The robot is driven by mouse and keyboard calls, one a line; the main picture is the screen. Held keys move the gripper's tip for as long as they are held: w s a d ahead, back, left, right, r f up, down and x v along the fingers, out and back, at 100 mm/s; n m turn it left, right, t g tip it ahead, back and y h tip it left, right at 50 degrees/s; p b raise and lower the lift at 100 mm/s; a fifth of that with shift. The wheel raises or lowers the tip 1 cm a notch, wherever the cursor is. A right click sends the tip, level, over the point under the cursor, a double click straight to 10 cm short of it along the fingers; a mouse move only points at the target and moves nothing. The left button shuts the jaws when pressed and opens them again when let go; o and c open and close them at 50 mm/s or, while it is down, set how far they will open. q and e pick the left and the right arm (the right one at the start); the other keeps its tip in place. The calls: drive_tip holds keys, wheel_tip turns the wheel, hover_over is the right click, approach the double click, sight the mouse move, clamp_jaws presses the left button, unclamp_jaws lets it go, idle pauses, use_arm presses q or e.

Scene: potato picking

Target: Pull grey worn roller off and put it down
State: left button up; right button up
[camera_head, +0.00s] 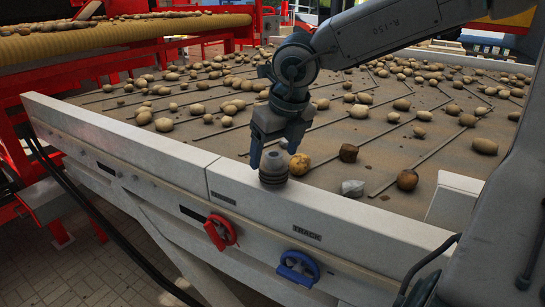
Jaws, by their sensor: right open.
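A grey ribbed roller (273,169) stands upright on the white top rail (311,205) of the conveyor's near side. My right gripper (275,155) is open and points down just over the roller. Its fingers are spread around the roller's top end; I cannot tell whether they touch it. My left gripper is not in view.
Several potatoes (299,164) and a pale stone (353,188) lie on the brown belt (330,175) behind the rail. A red handle (219,232) and a blue handle (298,268) sit on the side panel. The rail left of the roller is clear.

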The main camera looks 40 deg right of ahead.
sight(272, 163)
drive_tip(key=x, duration=0.3)
drive_tip(key=shift+w+d, duration=0.2)
drive_tip(key=shift+d, duration=0.1)
drive_tip(key=shift+f, duration=0.25)
drive_tip(key=shift+s+a+f+p, duration=0.15)
drive_tip(key=shift+s+a+p, duration=0.05)
drive_tip(key=shift+a+p, duration=0.15)
drive_tip(key=shift+w+d+f, duration=0.15)
drive_tip(key=shift+w, duration=0.05)
drive_tip(key=c, duration=1.1)
drive_tip(key=shift+o, duration=0.2)
drive_tip(key=shift+r+p, duration=1.55)
drive_tip(key=shift+r, duration=1.8)
drive_tip(key=shift+r, duration=0.1)
drive_tip(key=shift+w+p+v, duration=0.15)
drive_tip(key=shift+p+v, duration=0.15)
drive_tip(key=shift+v, duration=0.4)
drive_tip(key=shift+w+p+v, duration=0.2)
drive_tip(key=shift+p+v, duration=0.05)
drive_tip(key=shift+v, duration=0.5)
